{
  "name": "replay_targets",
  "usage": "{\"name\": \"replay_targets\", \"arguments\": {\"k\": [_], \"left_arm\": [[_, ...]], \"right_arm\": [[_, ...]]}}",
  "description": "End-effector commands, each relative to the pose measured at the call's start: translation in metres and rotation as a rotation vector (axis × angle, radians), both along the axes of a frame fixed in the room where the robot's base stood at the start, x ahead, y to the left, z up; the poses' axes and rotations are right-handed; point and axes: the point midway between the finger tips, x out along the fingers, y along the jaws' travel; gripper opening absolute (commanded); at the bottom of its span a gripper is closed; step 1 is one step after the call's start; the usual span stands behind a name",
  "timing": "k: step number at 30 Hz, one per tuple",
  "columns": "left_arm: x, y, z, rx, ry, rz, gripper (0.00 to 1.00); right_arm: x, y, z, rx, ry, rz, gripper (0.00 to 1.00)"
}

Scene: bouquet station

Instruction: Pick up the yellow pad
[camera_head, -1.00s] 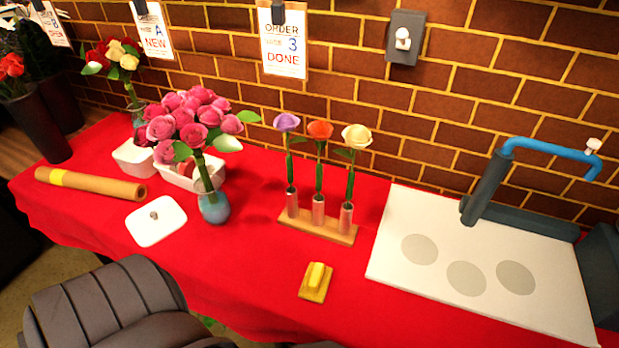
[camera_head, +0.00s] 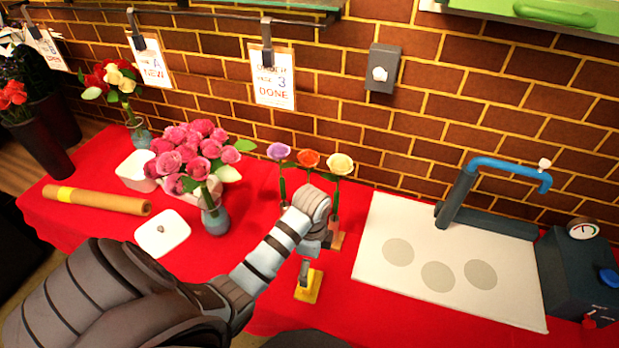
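The yellow pad (camera_head: 311,291) lies on the red tablecloth near the front edge, left of the white board. My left arm reaches in from the lower left, and its gripper (camera_head: 303,277) points down over the pad. The gripper hides the raised block seen on top of the pad earlier. I cannot tell whether the fingers touch the pad or whether they are open or shut. My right gripper is not in view.
Behind the gripper, a wooden stand (camera_head: 337,240) holds purple, orange and cream flowers, partly hidden by my arm. The white board (camera_head: 448,262) with a blue-topped tap lies right.

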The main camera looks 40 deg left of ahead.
Motion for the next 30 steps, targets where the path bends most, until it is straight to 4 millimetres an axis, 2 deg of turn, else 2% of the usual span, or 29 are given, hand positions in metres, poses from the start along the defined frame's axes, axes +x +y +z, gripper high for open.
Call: {"name": "replay_targets", "arguments": {"k": [1,6,11,18,26,30], "left_arm": [[-0.002,0.0,-0.018,-0.001,0.007,0.0,1.0],[-0.002,0.0,-0.065,-0.001,0.006,0.002,1.0],[-0.001,0.001,-0.085,0.001,0.003,0.001,1.0],[0.0,0.007,-0.129,0.001,0.001,0.003,1.0],[0.0,0.008,-0.132,0.002,0.0,0.003,0.98],[0.0,0.008,-0.132,0.002,0.001,0.003,0.76]], "right_arm": [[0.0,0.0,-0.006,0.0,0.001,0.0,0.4],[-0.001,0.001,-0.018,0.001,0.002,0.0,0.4],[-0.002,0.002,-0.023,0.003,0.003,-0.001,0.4],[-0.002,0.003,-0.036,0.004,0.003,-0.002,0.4],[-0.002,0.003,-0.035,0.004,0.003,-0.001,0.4],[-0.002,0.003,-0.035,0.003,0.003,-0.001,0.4]]}}
